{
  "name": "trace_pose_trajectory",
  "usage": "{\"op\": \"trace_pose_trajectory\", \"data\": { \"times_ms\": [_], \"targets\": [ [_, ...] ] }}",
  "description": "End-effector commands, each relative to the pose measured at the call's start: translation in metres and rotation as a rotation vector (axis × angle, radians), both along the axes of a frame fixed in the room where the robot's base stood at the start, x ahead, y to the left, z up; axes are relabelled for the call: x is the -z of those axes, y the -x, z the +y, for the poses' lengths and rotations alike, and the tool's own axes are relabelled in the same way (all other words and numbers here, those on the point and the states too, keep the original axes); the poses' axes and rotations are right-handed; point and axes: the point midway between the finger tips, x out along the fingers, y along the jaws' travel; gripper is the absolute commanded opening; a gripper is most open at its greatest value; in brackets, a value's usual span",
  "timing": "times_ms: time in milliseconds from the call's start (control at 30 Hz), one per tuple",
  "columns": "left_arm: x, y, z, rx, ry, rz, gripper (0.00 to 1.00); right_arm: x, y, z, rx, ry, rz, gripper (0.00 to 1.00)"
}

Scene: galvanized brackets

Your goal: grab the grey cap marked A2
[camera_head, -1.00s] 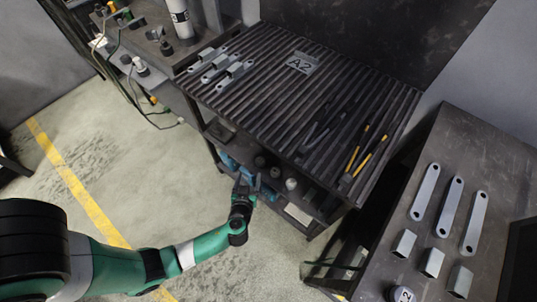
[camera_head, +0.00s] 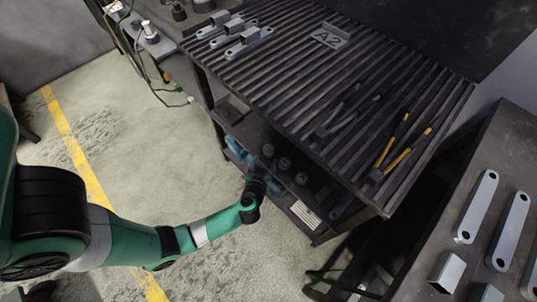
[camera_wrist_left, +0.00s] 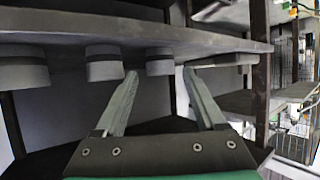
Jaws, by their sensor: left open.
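Several round grey caps stand on the lower shelf (camera_head: 226,108) under the slatted bench; one cap (camera_head: 284,163) shows in the head view. No A2 mark is readable on any of them; a plate lettered A2 (camera_head: 328,37) lies on the bench top. My left gripper (camera_head: 265,178) is open and empty at the shelf's front edge. In the left wrist view, which looks upside down, its spread fingers (camera_wrist_left: 159,90) point toward the caps, with one cap (camera_wrist_left: 160,63) between the tips in line of sight. Other caps (camera_wrist_left: 104,65) are to its left. My right gripper is out of view.
The bench top (camera_head: 300,75) is close above the shelf. It carries metal brackets (camera_head: 240,42) and yellow-handled tools (camera_head: 405,150). A dark table with flat links (camera_head: 478,207) stands at right. The floor (camera_head: 165,130) left of the bench is clear.

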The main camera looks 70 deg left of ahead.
Motion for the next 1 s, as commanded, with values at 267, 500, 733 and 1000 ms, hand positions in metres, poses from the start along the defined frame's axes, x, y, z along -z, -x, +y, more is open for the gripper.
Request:
{"op": "trace_pose_trajectory", "data": {
  "times_ms": [267, 500, 733, 1000],
  "targets": [
    [0.009, -0.012, 0.017, 0.001, 0.0, 0.0, 0.72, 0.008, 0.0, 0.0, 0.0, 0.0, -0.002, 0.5],
    [0.023, -0.029, 0.044, -0.003, -0.001, -0.003, 0.72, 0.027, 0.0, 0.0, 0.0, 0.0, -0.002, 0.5],
    [0.028, -0.039, 0.057, 0.001, 0.0, 0.0, 0.72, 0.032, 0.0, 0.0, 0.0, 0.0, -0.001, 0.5],
    [0.028, -0.039, 0.057, 0.002, 0.001, -0.001, 0.49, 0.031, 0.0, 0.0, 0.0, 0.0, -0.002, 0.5]
  ]
}}
